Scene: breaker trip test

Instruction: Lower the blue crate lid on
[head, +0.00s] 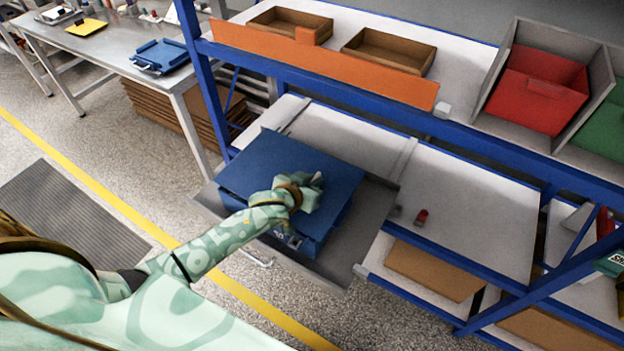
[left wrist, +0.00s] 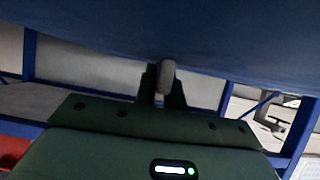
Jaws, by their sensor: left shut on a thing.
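The blue lid (head: 325,160) is a flat panel over the blue crate (head: 311,246) in the head view. The crate's front shows below the lid; I cannot tell whether the lid's edges touch the rim. My left gripper (head: 314,186) is at the lid's upper face, near its right side. In the left wrist view the gripper (left wrist: 165,82) is shut on a small rounded grey handle (left wrist: 166,72), with the blue lid (left wrist: 200,35) filling the upper part. The crate's inside is hidden.
The crate stands on a grey pull-out tray (head: 345,266) at a blue-framed rack. A small red object (head: 421,216) is on the shelf to the right. A red bin (head: 540,90) and an orange board (head: 320,62) are above. Another blue item (head: 163,56) lies on the far table.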

